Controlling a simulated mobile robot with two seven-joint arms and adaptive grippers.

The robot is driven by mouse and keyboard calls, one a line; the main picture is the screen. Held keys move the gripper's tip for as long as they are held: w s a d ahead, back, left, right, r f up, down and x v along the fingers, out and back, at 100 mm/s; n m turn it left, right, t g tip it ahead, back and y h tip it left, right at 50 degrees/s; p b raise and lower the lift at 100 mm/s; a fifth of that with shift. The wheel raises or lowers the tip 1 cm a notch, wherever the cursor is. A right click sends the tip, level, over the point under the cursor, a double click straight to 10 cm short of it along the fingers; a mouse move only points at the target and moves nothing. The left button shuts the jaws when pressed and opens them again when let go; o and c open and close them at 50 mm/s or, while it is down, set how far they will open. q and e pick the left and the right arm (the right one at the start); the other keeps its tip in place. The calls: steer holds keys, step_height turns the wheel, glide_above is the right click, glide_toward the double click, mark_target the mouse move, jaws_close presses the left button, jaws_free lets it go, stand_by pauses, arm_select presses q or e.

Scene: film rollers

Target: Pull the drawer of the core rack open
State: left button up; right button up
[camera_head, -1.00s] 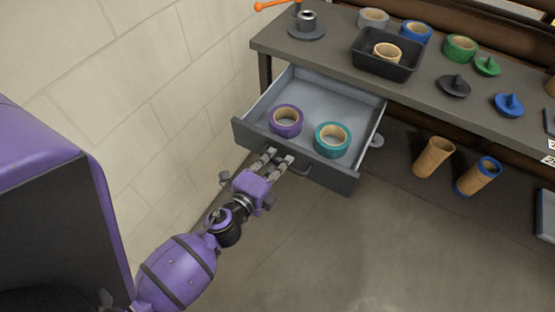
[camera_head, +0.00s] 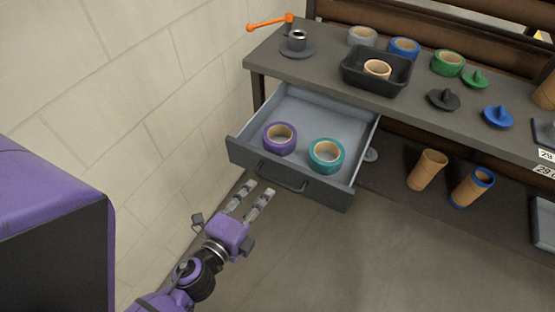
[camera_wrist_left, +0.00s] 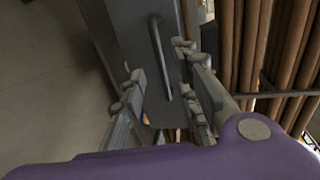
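The grey drawer (camera_head: 240,153) of the core rack stands pulled out under the bench top. A purple tape roll (camera_head: 280,138) and a teal tape roll (camera_head: 326,155) lie inside it. Its dark bar handle (camera_head: 283,180) is on the front face. My left gripper (camera_head: 257,190) is just in front of the drawer, left of the handle, with its fingers apart and nothing between them. In the left wrist view the handle (camera_wrist_left: 160,58) shows beyond the open fingers, apart from them. My right gripper is not in view.
A block wall is at the left. Floor before the drawer is clear.

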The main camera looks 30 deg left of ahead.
arm_select(q)
steer(key=v, duration=0.4)
steer(key=shift+f, duration=0.1)
stand_by(0.4)
steer(key=s+a+f+n+g+y+p, duration=0.2)
steer(key=s+f+n+g+p, duration=0.25)
steer(key=n, duration=0.75)
steer(key=s+d+n+g+h+p, duration=0.1)
steer(key=s+d+n+p, duration=0.1)
steer(key=s, duration=0.4)
steer(key=s+d+n+g+p, duration=0.1)
steer(key=s+d+n+p, duration=0.2)
steer(key=s, duration=0.3)
steer(key=shift+s+n+h+p, duration=0.25)
steer(key=shift+n+h+p, duration=0.2)
steer(key=shift+p, duration=0.3)
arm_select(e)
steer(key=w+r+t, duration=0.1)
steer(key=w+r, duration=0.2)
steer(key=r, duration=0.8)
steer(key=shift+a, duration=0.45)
arm_select(q)
steer(key=shift+w+r+g, duration=0.15)
steer(key=shift+g, duration=0.1)
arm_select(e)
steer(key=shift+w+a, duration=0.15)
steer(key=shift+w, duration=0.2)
